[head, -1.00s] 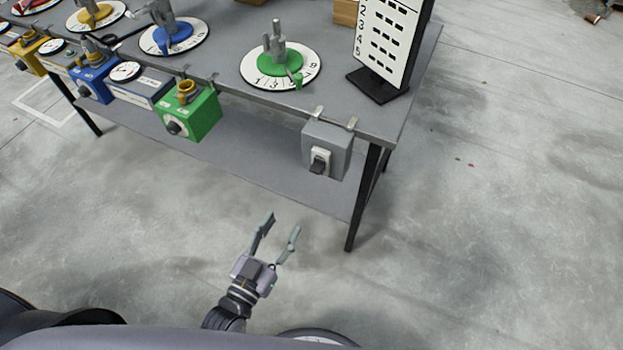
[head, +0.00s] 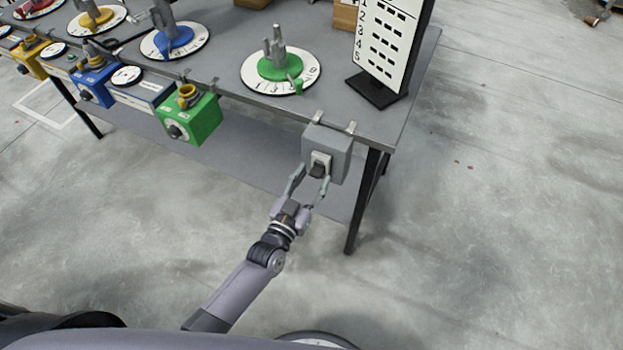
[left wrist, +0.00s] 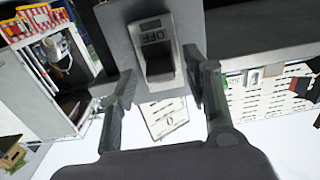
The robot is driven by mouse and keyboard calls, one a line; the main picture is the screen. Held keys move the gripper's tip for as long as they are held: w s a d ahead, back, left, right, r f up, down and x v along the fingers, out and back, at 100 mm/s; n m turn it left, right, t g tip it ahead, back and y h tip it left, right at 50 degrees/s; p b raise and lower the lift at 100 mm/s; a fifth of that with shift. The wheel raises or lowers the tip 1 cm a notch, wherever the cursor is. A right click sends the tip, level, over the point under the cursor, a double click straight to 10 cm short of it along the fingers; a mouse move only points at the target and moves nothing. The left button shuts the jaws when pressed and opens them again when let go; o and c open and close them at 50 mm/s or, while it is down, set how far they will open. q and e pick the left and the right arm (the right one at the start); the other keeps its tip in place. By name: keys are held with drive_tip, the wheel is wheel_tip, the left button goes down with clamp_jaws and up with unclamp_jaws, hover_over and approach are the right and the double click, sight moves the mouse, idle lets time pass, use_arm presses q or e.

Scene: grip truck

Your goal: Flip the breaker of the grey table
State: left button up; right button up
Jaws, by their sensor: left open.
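The grey breaker box (head: 339,146) hangs from the front edge of the grey table (head: 330,107) near its right corner. Its dark switch (head: 317,170) sits in a light plate on the front face. In the left wrist view the switch (left wrist: 158,62) shows large, with "OFF" readable on its plate. My left gripper (head: 309,183) is open, with one finger on each side of the switch, just in front of the box. In the left wrist view the fingers (left wrist: 160,88) are apart with the switch between them. Contact cannot be told. My right gripper is out of view.
A green box (head: 203,122) with a knob hangs to the left, then blue and yellow boxes. Dials with coloured centres, such as the green one (head: 279,68), stand on the tabletop. A black table leg (head: 360,205) is right of my gripper. Floor in front is open.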

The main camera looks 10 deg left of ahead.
use_arm(q)
drive_tip(key=shift+c, duration=0.5)
drive_tip(key=shift+r, duration=0.1)
clamp_jaws()
